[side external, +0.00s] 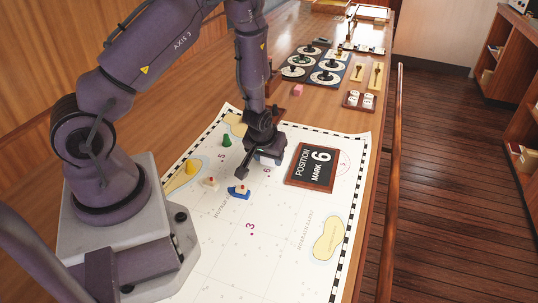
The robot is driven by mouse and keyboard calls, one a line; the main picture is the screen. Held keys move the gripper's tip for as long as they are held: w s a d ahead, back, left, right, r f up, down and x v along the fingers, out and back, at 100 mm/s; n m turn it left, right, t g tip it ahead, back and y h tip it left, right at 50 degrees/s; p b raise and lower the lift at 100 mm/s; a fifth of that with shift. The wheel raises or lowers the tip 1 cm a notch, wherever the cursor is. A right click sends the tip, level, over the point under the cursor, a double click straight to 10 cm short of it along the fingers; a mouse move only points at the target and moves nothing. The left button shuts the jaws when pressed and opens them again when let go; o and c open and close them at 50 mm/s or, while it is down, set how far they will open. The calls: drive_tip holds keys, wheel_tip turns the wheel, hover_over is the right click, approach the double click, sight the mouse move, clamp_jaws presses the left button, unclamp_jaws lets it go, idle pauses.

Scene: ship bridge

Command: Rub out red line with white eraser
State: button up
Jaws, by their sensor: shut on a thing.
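My gripper (262,158) is low over the white sea chart (290,245), to the left of the black position board. Its jaws are shut on a small white block, the white eraser (266,159), which shows only in part below the gripper. I cannot tell whether the eraser touches the chart. I cannot make out the red line in this view; the gripper and eraser hide part of the chart there.
The framed board reading "POSITION MARK 6" (312,167) lies close right of my gripper. A blue boat (239,192), a white boat (210,183), a green piece (227,140) and a yellow piece (190,167) stand left. A pink block (298,90) and dial panel (314,66) lie behind.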

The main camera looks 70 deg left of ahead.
drive_tip(key=shift+f, duration=0.45)
idle(1.4)
drive_tip(key=shift+a, duration=0.1)
idle(1.0)
drive_tip(key=shift+w+a, duration=0.75)
drive_tip(key=shift+c, duration=0.3)
drive_tip(key=shift+w, duration=0.1)
drive_tip(key=shift+w+a, duration=0.65)
drive_tip(key=shift+a, duration=0.15)
drive_tip(key=shift+w+a, duration=0.75)
drive_tip(key=shift+a, duration=0.1)
drive_tip(key=shift+w, duration=0.1)
drive_tip(key=shift+w+a, duration=0.65)
drive_tip(key=shift+a, duration=0.1)
